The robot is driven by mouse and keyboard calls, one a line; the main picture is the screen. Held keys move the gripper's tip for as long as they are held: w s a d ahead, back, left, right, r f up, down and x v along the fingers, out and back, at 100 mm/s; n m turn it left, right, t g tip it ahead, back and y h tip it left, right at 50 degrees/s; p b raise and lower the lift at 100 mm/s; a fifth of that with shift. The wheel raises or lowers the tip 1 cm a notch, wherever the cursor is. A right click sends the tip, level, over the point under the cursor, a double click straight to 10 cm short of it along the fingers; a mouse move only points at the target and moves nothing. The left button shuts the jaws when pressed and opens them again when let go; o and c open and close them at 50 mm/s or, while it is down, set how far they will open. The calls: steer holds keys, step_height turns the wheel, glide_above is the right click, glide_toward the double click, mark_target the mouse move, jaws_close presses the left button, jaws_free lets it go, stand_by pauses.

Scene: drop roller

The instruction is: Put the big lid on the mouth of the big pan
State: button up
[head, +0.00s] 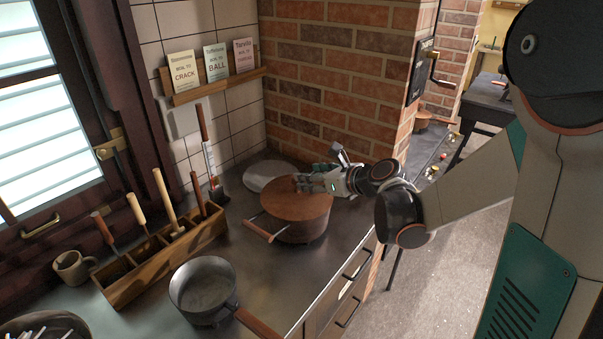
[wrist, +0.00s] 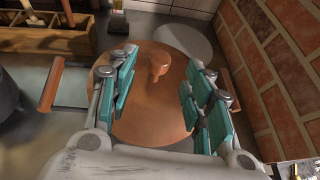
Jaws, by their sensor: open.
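The big lid (head: 290,207), a brown disc with a knob, lies over the mouth of the big pan (head: 300,233) and looks level. The lid (wrist: 140,110) hides the pan's mouth in the wrist view. The pan's wooden handle (head: 262,230) shows at the left in the head view. My gripper (head: 305,180) is over the lid, from the right. In the wrist view my gripper (wrist: 158,90) is open, its green-padded fingers apart on either side of the knob (wrist: 158,66) without visible contact. Exact lid seating at the far rim is hidden.
A flat grey disc (head: 268,176) lies behind the pan near the wall. A smaller open pan (head: 203,285) stands at the front. A wooden tool rack (head: 160,262) and a mug (head: 74,268) are at the left. A brick wall (head: 330,85) rises close behind.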

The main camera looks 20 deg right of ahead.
steer(key=shift+p+v, duration=0.4)
steer(key=shift+v, duration=2)
